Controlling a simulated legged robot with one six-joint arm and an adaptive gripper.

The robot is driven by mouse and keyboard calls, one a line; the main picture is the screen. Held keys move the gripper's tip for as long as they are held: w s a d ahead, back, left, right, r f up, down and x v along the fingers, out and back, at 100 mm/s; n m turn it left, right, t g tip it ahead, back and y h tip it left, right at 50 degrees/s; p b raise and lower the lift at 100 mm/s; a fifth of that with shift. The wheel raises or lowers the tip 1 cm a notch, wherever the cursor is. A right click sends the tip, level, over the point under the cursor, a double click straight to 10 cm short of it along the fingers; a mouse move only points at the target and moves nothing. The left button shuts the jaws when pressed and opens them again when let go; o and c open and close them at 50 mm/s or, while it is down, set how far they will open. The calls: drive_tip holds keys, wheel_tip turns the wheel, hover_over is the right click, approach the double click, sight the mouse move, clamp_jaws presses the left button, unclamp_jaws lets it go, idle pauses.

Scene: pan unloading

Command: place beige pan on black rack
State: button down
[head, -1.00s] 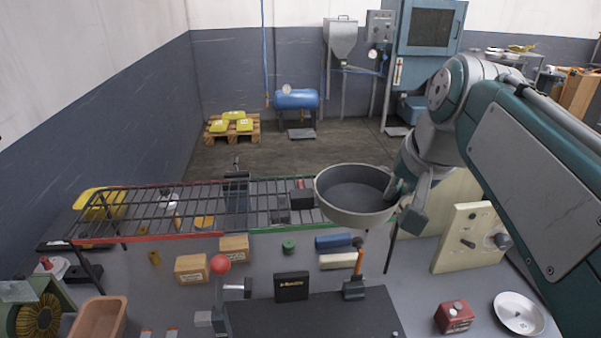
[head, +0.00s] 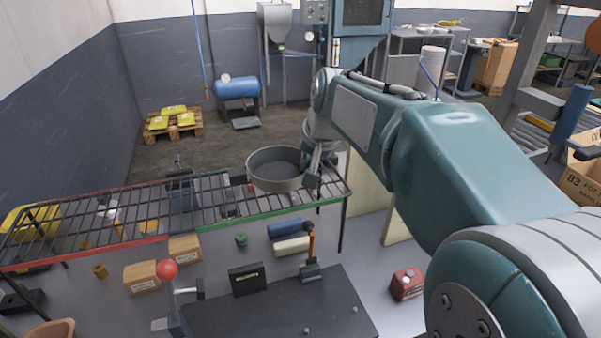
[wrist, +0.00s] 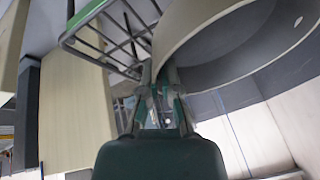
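The beige pan (head: 278,181) is round with a dark grey inside. In the head view it is at the right part of the black wire rack (head: 130,240), which has red and green edge rails. My gripper (head: 312,172) is at the pan's right side. In the wrist view my gripper (wrist: 158,100) has its fingers at the wall of the pan (wrist: 185,45), with the wire rack (wrist: 110,40) close beside. The fingers appear closed on the pan's rim or wall; the exact contact is partly hidden. Whether the pan's base touches the rack I cannot tell.
Below the rack, a bench holds cardboard boxes (head: 142,277), a red-knobbed lever (head: 168,270), an orange-handled tool (head: 310,262) and a red box (head: 407,283). Pale upright boards (head: 368,188) stand right of the rack. The rack's left half is open.

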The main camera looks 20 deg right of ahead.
sight(307, 190)
drive_tip(key=shift+w+f, duration=0.3)
drive_tip(key=shift+f, duration=0.05)
drive_tip(key=shift+w+d+f, duration=0.1)
drive_tip(key=shift+w+f, duration=0.1)
drive_tip(key=shift+f, duration=1.6)
drive_tip(key=c, duration=0.8)
unclamp_jaws()
drive_tip(key=a+v, duration=0.1)
drive_tip(key=v, duration=1.1)
drive_tip(key=s+a+f+n, duration=0.2)
drive_tip(key=s+f, duration=0.4)
drive_tip(key=s, duration=0.3)
drive_tip(key=s+a+f+n, duration=0.2)
drive_tip(key=s+f+n, duration=0.1)
drive_tip(key=s+f, duration=0.4)
drive_tip(key=s, duration=0.3)
drive_tip(key=shift+f+h, duration=0.25)
drive_tip(key=shift+h, duration=0.15)
